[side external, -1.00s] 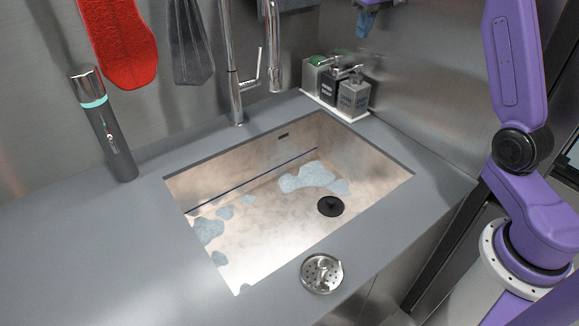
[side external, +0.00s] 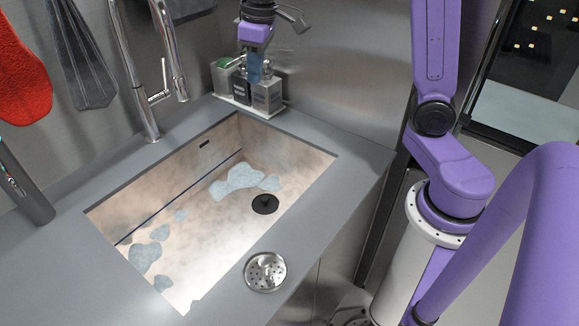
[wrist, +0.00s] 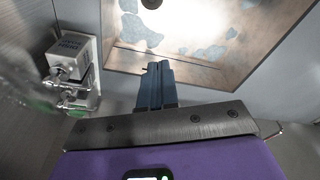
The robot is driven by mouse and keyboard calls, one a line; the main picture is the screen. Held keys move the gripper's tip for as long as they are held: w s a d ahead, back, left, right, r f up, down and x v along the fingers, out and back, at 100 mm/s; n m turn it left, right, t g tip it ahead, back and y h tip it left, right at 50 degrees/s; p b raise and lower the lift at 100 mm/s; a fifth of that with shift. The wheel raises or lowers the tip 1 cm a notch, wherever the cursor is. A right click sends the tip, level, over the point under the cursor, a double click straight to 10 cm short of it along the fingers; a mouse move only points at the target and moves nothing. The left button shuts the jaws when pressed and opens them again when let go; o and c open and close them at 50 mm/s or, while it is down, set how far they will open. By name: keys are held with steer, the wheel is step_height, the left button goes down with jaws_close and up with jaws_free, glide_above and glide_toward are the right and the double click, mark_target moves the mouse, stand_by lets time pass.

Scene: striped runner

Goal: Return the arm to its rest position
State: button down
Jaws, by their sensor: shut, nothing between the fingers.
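My gripper (side external: 255,72) hangs at the top of the side external view, its blue fingers pointing down. In that picture it overlaps the soap bottles on the sink's back right corner; I cannot tell the exact gap. In the wrist view the two blue fingers (wrist: 157,85) lie together, with nothing between them, and the sink shows beyond their tips. Part of the wrist is cut off by the top edge of the side external view.
The sink basin (side external: 205,225) has pale foam patches and a black drain (side external: 265,203). Soap bottles (side external: 267,95) stand behind it, near the steel wall. A tall faucet (side external: 150,110), a dark cylinder (side external: 22,185) and a metal strainer (side external: 265,271) are on the grey counter (side external: 75,265).

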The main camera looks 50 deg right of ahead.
steer(key=s+f+n, duration=0.3)
steer(key=s+f, duration=0.1)
steer(key=s, duration=1)
steer(key=s+a+f+n+g, duration=0.1)
steer(key=s+f+n, duration=0.3)
steer(key=s, duration=1)
